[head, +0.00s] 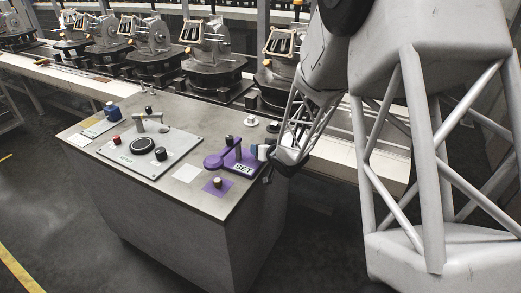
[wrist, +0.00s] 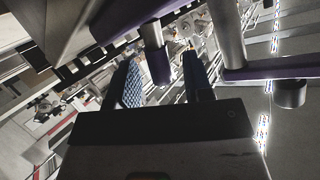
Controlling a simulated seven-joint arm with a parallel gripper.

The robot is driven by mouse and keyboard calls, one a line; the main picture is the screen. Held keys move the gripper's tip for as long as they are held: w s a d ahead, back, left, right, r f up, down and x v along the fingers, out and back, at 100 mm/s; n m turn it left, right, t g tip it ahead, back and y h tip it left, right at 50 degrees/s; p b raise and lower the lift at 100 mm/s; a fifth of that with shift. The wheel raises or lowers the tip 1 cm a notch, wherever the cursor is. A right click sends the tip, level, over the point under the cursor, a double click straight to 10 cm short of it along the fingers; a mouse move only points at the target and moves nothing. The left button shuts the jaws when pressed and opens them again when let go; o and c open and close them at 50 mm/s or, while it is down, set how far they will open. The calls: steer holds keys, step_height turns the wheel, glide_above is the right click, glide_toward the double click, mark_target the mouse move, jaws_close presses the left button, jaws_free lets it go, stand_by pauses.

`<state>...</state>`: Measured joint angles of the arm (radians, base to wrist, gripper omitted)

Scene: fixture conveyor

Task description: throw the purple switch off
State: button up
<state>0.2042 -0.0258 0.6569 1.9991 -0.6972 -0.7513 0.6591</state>
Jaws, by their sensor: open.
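In the wrist view my gripper (wrist: 162,85) is open, with blue-padded fingers apart. A grey post with a purple end (wrist: 159,66) shows between the fingers; I cannot tell whether they touch it. Another purple bar (wrist: 275,70) crosses at the right.
Several machines on a conveyor (head: 147,90) stand behind. Floor is clear at left.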

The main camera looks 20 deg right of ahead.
steer(key=v, duration=0.7)
steer(key=shift+s, duration=0.25)
steer(key=shift+r, duration=0.1)
stand_by(0.4)
steer(key=s+a+r+m+g+h, duration=0.1)
steer(key=s+r+g+h, duration=0.4)
steer(key=s+r, duration=0.8)
steer(key=s+a+r+g, duration=0.1)
steer(key=s+a+r, duration=0.1)
steer(key=s, duration=0.5)
steer(key=s+a+r+g, duration=0.2)
steer(key=s+a, duration=0.1)
steer(key=s, duration=0.5)
steer(key=s+a+r+n+g+y, duration=0.1)
steer(key=s+a+r+g, duration=0.1)
steer(key=s, duration=0.6)
steer(key=shift+a, duration=0.3)
